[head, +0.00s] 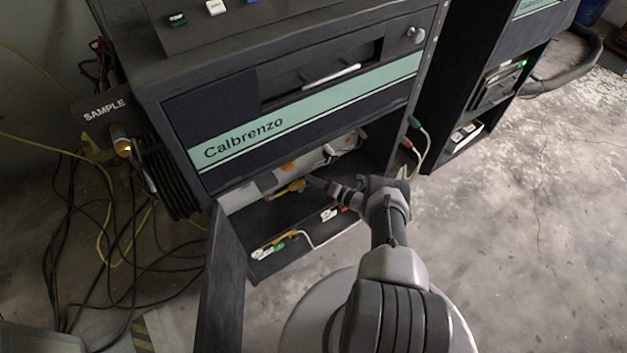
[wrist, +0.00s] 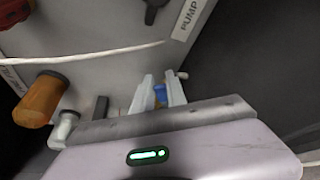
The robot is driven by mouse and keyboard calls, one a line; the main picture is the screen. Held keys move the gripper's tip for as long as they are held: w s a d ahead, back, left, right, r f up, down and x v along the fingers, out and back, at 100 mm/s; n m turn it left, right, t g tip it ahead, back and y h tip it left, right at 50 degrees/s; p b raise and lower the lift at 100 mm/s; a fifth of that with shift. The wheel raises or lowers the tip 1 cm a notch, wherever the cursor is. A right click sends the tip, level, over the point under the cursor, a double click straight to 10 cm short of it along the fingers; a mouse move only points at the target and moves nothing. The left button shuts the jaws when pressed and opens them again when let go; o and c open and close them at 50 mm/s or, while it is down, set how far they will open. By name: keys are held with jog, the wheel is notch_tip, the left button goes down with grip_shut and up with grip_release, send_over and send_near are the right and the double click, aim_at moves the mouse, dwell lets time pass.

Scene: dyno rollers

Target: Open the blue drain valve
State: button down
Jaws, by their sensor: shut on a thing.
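The blue drain valve (wrist: 160,93) shows as a small blue piece between the two pale fingers of my gripper (wrist: 159,92) in the wrist view. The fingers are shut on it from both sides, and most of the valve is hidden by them. In the head view my gripper (head: 312,183) reaches into the open lower compartment of the black Calbrenzo cabinet (head: 180,118). The valve cannot be made out clearly there. How far the valve is turned cannot be told.
An orange-brown cylinder (wrist: 42,98) sits left of my fingers, with a PUMP label (wrist: 190,14) above right. A pale hose (wrist: 90,57) crosses above them. The open cabinet door (head: 222,285) stands left of my arm.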

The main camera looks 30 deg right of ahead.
jog(key=c, duration=1.3)
grip_release()
jog(key=shift+c, duration=0.2)
jog(key=p+v, duration=0.4)
jog(key=v, duration=1.3)
jog(key=shift+s+p, duration=0.2)
jog(key=shift+p, duration=0.15)
jog(key=shift+d+r, duration=0.1)
jog(key=shift+d, duration=0.05)
